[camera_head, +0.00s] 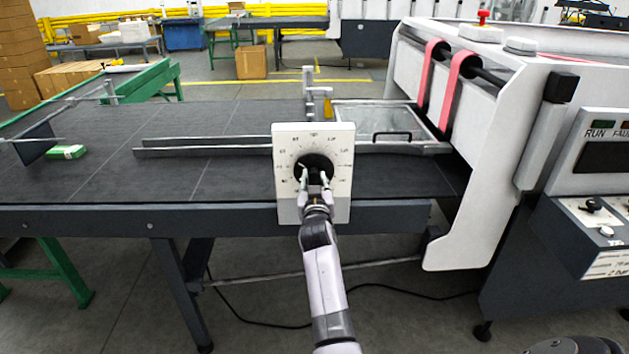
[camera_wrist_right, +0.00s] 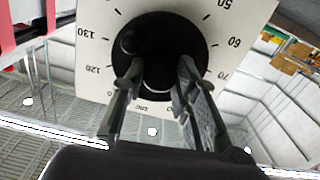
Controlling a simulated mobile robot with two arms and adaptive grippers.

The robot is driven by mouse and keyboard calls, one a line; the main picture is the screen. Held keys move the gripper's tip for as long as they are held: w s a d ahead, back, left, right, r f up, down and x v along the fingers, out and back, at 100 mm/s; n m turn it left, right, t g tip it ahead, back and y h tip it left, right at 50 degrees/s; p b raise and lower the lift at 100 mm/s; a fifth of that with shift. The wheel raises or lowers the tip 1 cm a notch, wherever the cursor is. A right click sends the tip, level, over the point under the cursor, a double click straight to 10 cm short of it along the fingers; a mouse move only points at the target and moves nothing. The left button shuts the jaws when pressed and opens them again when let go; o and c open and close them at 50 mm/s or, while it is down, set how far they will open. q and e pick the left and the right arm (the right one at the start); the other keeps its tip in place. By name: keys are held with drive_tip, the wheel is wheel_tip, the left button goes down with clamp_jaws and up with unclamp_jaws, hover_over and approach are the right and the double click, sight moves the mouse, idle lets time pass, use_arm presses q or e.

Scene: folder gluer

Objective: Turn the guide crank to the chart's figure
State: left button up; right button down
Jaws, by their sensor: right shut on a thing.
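The guide crank (camera_head: 313,160) is a round black dial on a white plate (camera_head: 341,204) with a ring of printed figures, fixed at the front edge of the dark table. My right gripper (camera_head: 314,178) reaches up to it from below and is shut on the crank's lower part. In the right wrist view, my gripper's two fingers (camera_wrist_right: 158,78) stand at either side of a part of the black crank (camera_wrist_right: 190,38). Figures such as 50, 60, 70, 120 and 130 show around it. My left gripper is not in view. I cannot see a chart clearly.
The dark feed table (camera_head: 225,180) carries long metal guide rails (camera_head: 205,148). A green-and-white carton (camera_head: 66,152) lies at its left. The white machine body (camera_head: 480,180) with red belts (camera_head: 456,92) and a control panel stands at the right. A cable lies on the floor.

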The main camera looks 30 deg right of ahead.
drive_tip(key=shift+n, duration=0.4)
drive_tip(key=c, duration=1.2)
unclamp_jaws()
drive_tip(key=shift+c, duration=0.2)
wheel_tip(320, 180, up, 10)
drive_tip(key=shift+r, duration=0.1)
